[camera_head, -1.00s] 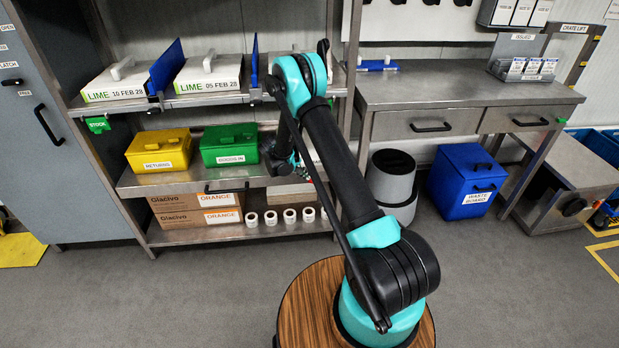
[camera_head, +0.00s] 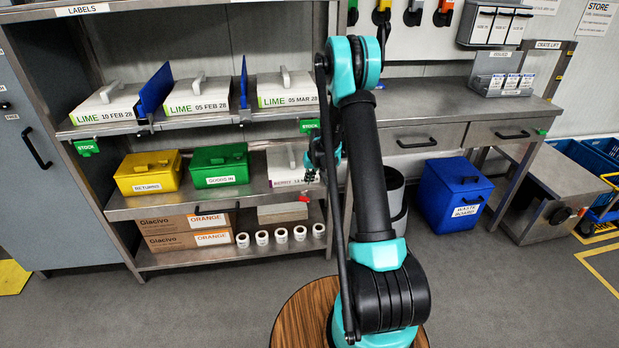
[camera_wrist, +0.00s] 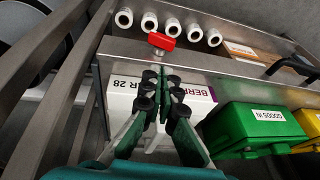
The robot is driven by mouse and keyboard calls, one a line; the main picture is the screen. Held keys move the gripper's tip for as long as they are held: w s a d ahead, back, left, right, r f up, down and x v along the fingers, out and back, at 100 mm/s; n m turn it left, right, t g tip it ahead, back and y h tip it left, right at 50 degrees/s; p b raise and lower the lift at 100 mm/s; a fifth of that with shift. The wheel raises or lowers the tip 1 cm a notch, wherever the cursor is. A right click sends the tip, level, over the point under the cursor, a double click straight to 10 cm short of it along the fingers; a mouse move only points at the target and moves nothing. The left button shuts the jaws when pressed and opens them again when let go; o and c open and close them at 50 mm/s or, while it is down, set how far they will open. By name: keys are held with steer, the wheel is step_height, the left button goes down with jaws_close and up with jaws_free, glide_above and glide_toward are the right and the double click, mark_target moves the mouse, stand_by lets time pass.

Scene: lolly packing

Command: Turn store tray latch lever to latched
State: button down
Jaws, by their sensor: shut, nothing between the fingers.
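A small red piece (camera_head: 304,198), which looks like the latch lever, sits at the front edge of the steel shelf tray (camera_head: 150,207), near its right end. In the wrist view the red piece (camera_wrist: 162,41) is on the steel edge, just beyond my fingertips, with a gap between. I cannot tell its latch position. My gripper (camera_head: 310,177) is shut and empty, in front of the white Berry box (camera_head: 285,168). In the wrist view my gripper (camera_wrist: 162,76) has its fingers together over the Berry box (camera_wrist: 125,98).
A green bin (camera_head: 221,166) and a yellow bin (camera_head: 148,176) stand left on the tray. A black handle (camera_wrist: 293,65) is on the tray's front. White rolls (camera_head: 281,235) and cartons (camera_head: 188,222) lie below. A grey post (camera_wrist: 82,75) stands close beside my gripper.

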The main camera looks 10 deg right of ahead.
mark_target(302, 197)
steer(key=x, duration=0.8)
steer(key=shift+s+a, duration=0.4)
steer(key=shift+a+f, duration=0.2)
steer(key=shift+f, duration=0.35)
